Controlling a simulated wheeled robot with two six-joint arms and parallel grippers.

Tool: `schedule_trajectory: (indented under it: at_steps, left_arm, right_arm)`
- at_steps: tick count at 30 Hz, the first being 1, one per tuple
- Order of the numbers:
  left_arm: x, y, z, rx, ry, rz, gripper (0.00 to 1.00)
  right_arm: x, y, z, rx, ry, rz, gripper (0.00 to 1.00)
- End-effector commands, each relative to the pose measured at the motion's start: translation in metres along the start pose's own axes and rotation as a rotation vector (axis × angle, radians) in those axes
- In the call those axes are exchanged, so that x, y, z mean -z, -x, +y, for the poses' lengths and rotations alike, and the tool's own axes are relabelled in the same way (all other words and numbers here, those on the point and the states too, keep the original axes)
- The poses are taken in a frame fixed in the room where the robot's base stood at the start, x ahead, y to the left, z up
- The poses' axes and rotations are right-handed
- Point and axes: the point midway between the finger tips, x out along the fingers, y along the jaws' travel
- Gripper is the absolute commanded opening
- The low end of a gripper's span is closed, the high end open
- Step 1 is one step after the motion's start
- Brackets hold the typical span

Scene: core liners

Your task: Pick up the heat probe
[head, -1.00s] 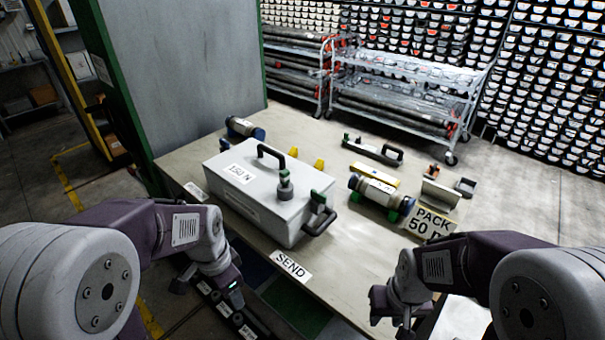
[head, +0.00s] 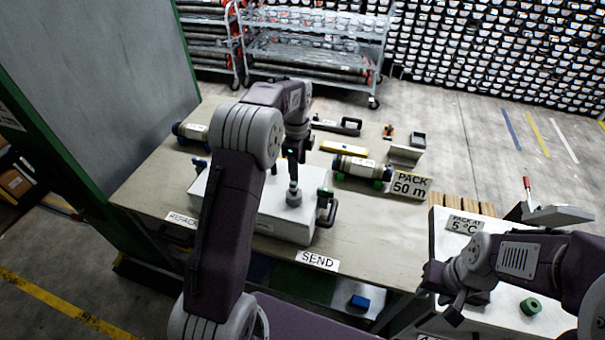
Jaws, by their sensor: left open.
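No object here is plainly labelled as the heat probe. A grey knob-like piece (head: 293,197) stands upright on the white case (head: 275,217). A slim red-tipped upright piece (head: 527,188) shows at the far right, beside a grey device. My left gripper (head: 292,168) is open, pointing down just above the grey piece; I cannot tell whether they touch.
Capped cylinders (head: 357,168), a yellow bar (head: 344,147) and a black-handled tool (head: 338,126) lie behind the case on the table (head: 150,190). The right bench (head: 490,318) holds a green ring (head: 530,306) and a grey device (head: 556,215). The table's front right is clear.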

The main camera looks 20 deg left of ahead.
Motion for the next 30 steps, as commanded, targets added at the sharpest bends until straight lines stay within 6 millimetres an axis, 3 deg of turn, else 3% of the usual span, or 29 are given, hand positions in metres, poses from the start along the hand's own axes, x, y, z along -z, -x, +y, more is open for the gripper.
schedule_trajectory:
  at_steps: [1,3,11,18,23,27,30]
  left_arm:
    - [-0.003,0.003,0.003,-0.019,0.006,0.001,0.53]
    - [-0.005,0.001,0.005,-0.036,0.011,0.002,0.53]
    - [-0.007,-0.004,0.006,-0.042,0.017,0.002,0.53]
    - [-0.007,-0.036,0.008,-0.041,0.017,0.002,0.53]
    - [-0.009,-0.042,0.009,-0.042,0.017,0.002,0.53]
    - [-0.017,-0.064,0.012,-0.046,0.018,0.003,0.53]
    - [-0.017,-0.082,0.011,-0.043,0.017,0.002,0.53]
  right_arm:
    - [0.001,0.012,0.0,0.0,0.0,0.0,0.36]
    - [0.002,0.017,0.0,0.0,0.0,0.0,0.36]
    - [0.002,0.021,0.0,0.0,0.0,0.0,0.36]
    - [0.004,0.034,-0.001,0.0,0.0,0.0,0.36]
    - [0.004,0.039,-0.001,0.0,0.0,0.0,0.36]
    - [0.006,0.059,-0.001,0.0,0.0,0.0,0.36]
    - [0.006,0.062,-0.001,0.0,0.0,0.0,0.36]
